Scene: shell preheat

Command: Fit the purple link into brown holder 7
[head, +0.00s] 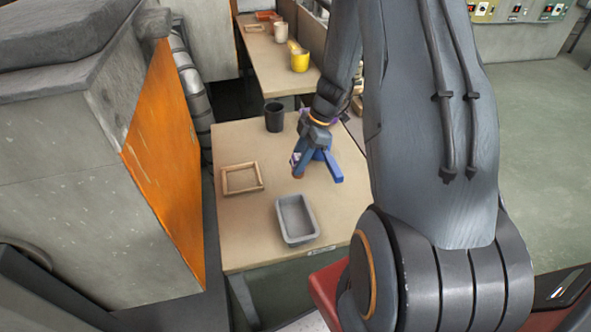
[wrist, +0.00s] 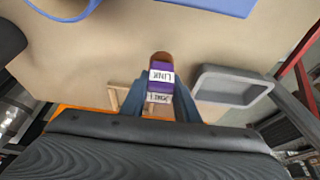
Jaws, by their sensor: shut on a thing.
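My gripper (head: 299,158) is over the middle of the table, its blue fingers angled down. In the wrist view my gripper (wrist: 160,100) is shut on the purple link (wrist: 161,85), which has a white label reading LINK. The purple link (head: 296,157) shows only as a small patch in the head view. A brown rounded piece (wrist: 161,57) shows directly beyond the link's end. I cannot tell whether it is part of the link or a separate holder. No number 7 is readable in either view.
A grey tray (head: 281,222) stands at the table's near edge, and a wooden frame (head: 225,190) lies at the left. A dark cup (head: 274,117) stands at the back. A blue piece (head: 336,175) is right of my gripper. A blue ring (wrist: 62,17) shows in the wrist view.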

